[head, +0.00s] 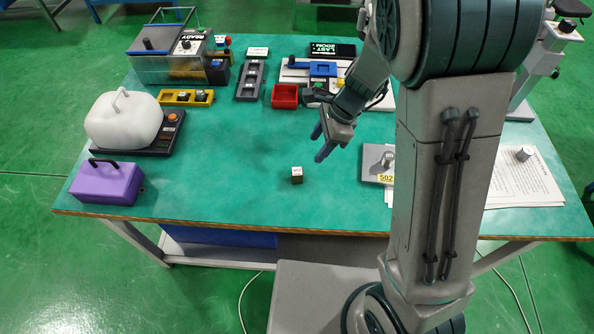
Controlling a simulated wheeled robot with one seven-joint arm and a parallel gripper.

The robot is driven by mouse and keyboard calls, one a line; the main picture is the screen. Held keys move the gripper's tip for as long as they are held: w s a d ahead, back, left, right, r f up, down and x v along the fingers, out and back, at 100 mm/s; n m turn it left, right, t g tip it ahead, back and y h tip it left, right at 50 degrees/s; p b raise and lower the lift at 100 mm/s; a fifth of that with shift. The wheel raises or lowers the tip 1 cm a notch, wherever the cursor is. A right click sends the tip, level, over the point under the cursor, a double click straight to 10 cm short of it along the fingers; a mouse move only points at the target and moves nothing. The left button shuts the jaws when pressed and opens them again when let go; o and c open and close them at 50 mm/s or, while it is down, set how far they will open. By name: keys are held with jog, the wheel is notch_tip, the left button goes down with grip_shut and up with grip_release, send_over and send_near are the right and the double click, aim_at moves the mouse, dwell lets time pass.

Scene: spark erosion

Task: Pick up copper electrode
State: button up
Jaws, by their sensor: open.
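My gripper (320,144) hangs over the middle of the table, open, with its two blue-grey fingers apart and nothing seen between them. A small dark brownish block (297,175) with a paler top stands alone on the green mat, nearer the front edge than the fingers and slightly left of them. It is apart from the gripper. It may be the copper electrode, but it is too small to tell for sure. A yellow tray (172,97) at the left holds several small pieces, whose material I cannot make out.
A green-topped table (230,160) bears a white lidded pot (123,120) on a dark base, a purple box (105,183), a red bin (285,97), a dark rack (250,80) and a clear-walled machine (172,55). Papers (515,180) lie right. The mat around the block is clear.

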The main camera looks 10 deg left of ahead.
aim_at(298, 171)
jog(key=x, duration=1.4)
jog(key=shift+w+a, duration=0.15)
jog(key=shift+w, duration=0.1)
grip_shut()
